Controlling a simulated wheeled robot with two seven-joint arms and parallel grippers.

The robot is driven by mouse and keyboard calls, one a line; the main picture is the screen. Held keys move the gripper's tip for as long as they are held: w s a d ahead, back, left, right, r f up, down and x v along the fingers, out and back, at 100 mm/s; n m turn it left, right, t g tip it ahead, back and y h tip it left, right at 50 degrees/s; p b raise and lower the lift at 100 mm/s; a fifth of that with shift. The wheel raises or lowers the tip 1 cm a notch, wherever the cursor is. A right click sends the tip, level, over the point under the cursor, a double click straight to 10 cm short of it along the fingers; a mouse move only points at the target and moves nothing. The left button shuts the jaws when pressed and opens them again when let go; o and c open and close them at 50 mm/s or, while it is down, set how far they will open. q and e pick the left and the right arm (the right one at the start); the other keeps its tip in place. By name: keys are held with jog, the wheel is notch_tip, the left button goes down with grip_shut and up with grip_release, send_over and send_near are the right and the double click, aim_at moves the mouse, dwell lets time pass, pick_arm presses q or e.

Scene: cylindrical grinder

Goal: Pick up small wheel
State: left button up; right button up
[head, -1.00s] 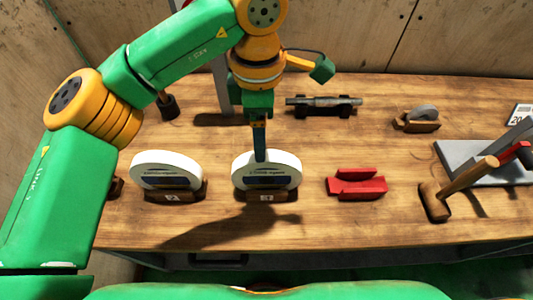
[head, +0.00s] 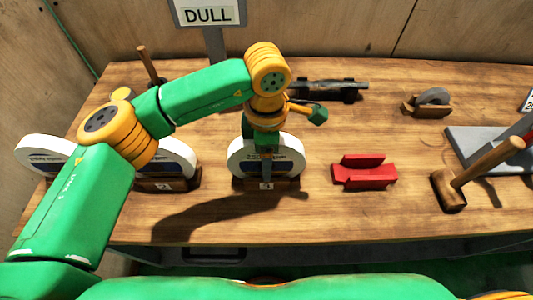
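A small grey wheel (head: 435,97) stands upright in a wooden holder (head: 428,110) at the back right of the bench. Three larger white wheels stand in a row at the left: one at the far left (head: 40,152), one on the stand marked 2 (head: 180,155), and one on the stand marked 3 (head: 291,154). My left gripper (head: 266,172) points down over the middle of the wheel on stand 3 and hides part of it. Its fingers look narrow; their opening and any contact cannot be made out. My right gripper is out of view.
A red V-shaped block (head: 365,173) lies right of stand 3. A wooden mallet (head: 450,190) and a grey plate (head: 470,147) are at the right. A dark shaft on supports (head: 325,90) and a DULL sign (head: 208,14) are behind. The front middle is clear.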

pick_arm(q)
jog(key=shift+f, duration=0.15)
grip_shut()
dwell(1.3)
